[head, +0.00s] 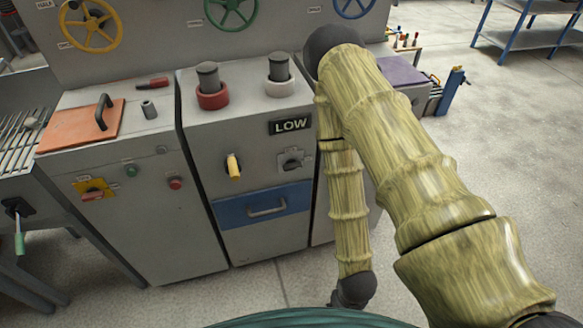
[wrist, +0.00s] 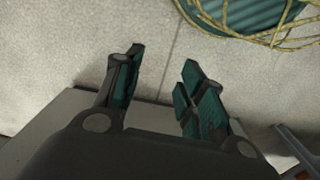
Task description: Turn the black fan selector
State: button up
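The fan selector (head: 291,160) is a small dark knob on a grey plate, on the front of the middle grey cabinet in the head view. It sits below a black sign reading LOW (head: 291,126) and just left of my arm. Its exact pointing direction is too small to tell. My gripper (wrist: 163,58) shows in the wrist view with its two teal-padded fingers spread apart and nothing between them. It is over pale floor, away from the selector.
A yellow handle (head: 233,166) sits left of the selector, above a blue drawer (head: 264,206). Red-collared (head: 212,98) and white-collared (head: 279,86) posts stand on top. The left cabinet has a yellow-plated red switch (head: 92,192) and red button (head: 175,183). Floor in front is clear.

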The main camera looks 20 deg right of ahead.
aim_at(292, 164)
jog(key=z, duration=0.8)
jog(key=k, duration=0.75)
jog(key=u, duration=0.75)
